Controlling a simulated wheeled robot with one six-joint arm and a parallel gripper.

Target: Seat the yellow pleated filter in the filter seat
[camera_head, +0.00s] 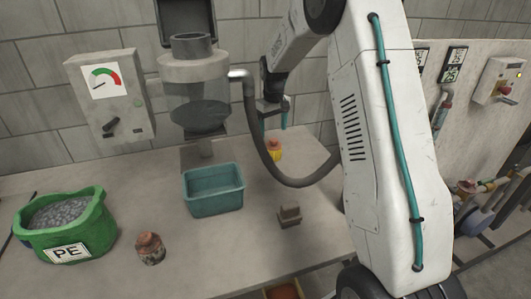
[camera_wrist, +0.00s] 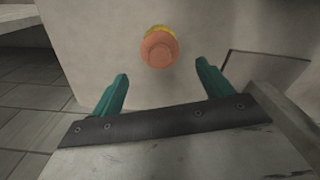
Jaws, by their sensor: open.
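The yellow pleated filter (camera_head: 274,150) stands on the bench right of the clear vessel, partly hidden behind the grey hose. In the wrist view I see it end-on, as an orange round cap (camera_wrist: 159,48) with a yellow rim behind it. My gripper (camera_head: 275,121) is above the filter, its teal fingers spread. In the wrist view my gripper (camera_wrist: 161,70) is open and empty, with the filter beyond the fingertips, between their lines. The grey collar (camera_head: 192,45) on top of the vessel, under a raised dark lid, looks like the filter seat; its inside is hidden.
A teal bin (camera_head: 213,208) stands mid-bench. A rusty brown cylinder (camera_head: 149,249) and a green PE tub of grey pellets (camera_head: 66,200) are at left. A small tan block (camera_head: 289,216) lies at right. The grey hose (camera_head: 263,150) loops close to my gripper.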

